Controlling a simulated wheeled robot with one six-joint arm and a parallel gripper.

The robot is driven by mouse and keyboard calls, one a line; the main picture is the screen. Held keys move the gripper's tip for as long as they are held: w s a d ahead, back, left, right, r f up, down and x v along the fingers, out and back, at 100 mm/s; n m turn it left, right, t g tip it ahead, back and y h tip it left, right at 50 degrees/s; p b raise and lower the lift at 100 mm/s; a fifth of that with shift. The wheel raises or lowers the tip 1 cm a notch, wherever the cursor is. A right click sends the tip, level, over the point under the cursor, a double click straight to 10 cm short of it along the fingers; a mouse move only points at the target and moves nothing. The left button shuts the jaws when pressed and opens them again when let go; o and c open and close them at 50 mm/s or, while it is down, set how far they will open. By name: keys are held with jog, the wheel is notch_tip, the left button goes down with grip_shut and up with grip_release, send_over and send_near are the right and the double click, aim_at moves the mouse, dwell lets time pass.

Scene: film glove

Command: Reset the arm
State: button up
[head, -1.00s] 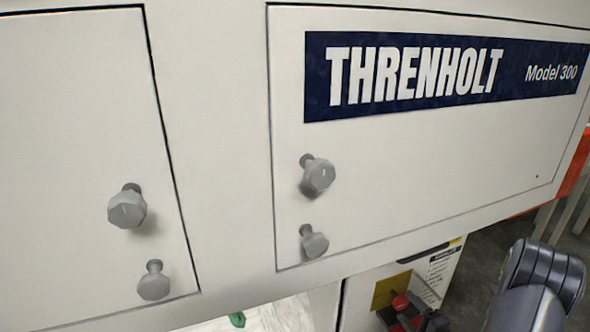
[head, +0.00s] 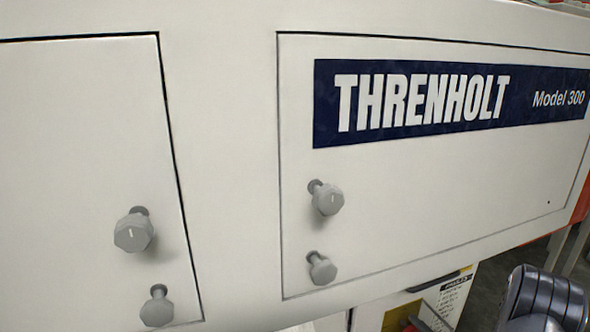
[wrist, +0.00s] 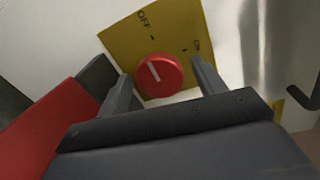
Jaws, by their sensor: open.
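My gripper (wrist: 163,92) is open in the wrist view, its two grey fingers apart. A round red knob (wrist: 159,75) with a white mark sits on a yellow plate (wrist: 187,22) between the fingertips. The plate reads "OFF" at its upper left. I cannot tell whether the fingers touch the knob. In the head view, part of my arm (head: 545,300) shows at the lower right, and the gripper is mostly cut off by the bottom edge.
A large white cabinet (head: 235,150) marked "THRENHOLT Model 300" fills the head view. Several grey knobs, one of them a grey knob (head: 134,232), stick out from its doors. In the wrist view a dark hooked handle (wrist: 303,97) is at the right.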

jog(key=p+v, duration=0.3)
jog(key=v, duration=0.7)
jog(key=b+x, duration=0.4)
jog(key=x, duration=0.7)
jog(key=shift+w+a, duration=0.2)
jog(key=shift+w, duration=0.15)
jog(key=shift+s+d+r+m+p, duration=0.1)
jog(key=shift+s+m+p, duration=0.05)
jog(key=shift+m+p, duration=0.8)
jog(key=shift+m, duration=0.25)
jog(key=m+p, duration=0.3)
jog(key=shift+r+y, duration=0.1)
jog(key=shift+y, duration=0.2)
jog(key=m+p, duration=0.3)
jog(key=shift+y, duration=0.3)
jog(key=m+p, duration=0.3)
jog(key=m, duration=0.2)
jog(key=shift+s+p, duration=0.1)
jog(key=shift+p, duration=0.3)
jog(key=m+p, duration=0.1)
jog(key=m, duration=0.1)
jog(key=m+p, duration=0.1)
jog(key=shift+f+m+y, duration=0.2)
jog(key=shift+m+y, duration=0.1)
jog(key=shift+m, duration=0.1)
jog(key=shift+s+f, duration=0.1)
jog(key=shift+s, duration=0.25)
